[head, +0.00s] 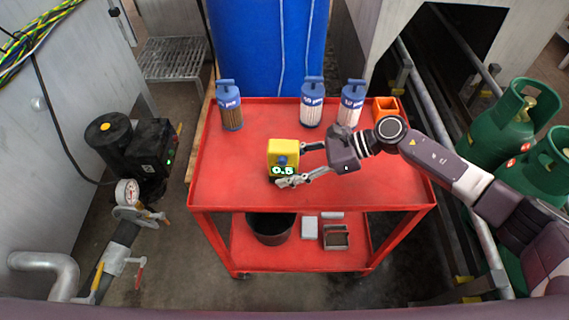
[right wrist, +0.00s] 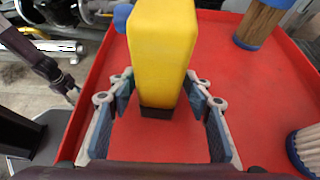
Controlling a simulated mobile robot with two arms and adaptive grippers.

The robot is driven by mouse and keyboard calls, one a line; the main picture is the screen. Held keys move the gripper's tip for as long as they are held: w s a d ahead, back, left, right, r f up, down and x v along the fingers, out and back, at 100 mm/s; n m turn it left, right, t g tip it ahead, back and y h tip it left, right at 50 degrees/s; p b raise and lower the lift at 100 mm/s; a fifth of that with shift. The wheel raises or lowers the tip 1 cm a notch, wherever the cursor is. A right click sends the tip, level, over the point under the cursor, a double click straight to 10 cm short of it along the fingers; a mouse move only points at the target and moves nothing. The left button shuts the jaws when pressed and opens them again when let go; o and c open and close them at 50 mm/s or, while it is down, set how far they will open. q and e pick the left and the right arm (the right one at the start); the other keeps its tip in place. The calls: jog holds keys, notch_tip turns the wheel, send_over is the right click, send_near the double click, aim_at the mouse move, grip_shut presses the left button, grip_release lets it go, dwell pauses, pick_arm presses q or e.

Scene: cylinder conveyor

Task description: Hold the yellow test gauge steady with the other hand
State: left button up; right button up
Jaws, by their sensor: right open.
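The yellow test gauge (head: 283,155) stands upright on the red cart's top, with a blue knob and a lit display that seems to read 0.5 at its lower front. My right gripper (head: 300,164) is open beside it, reaching in from the right. In the right wrist view the gauge (right wrist: 162,50) stands ahead, with its dark base (right wrist: 157,112) between the open fingers (right wrist: 160,108); red surface shows on both sides of it. My left gripper (right wrist: 72,92) is small at the left of the right wrist view, away from the gauge; its opening is unclear.
The red cart (head: 230,175) has a raised rim. Blue-capped filter cartridges (head: 230,110) (head: 312,105) (head: 350,108) stand along its back, beside an orange holder (head: 386,106). A black bucket (head: 271,228) is on the lower shelf. The cart top left of the gauge is clear.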

pick_arm(q)
jog(key=shift+c, duration=0.4)
pick_arm(e)
jog(key=c, duration=1.2)
pick_arm(q)
grip_shut()
pick_arm(e)
jog(key=shift+c, duration=0.2)
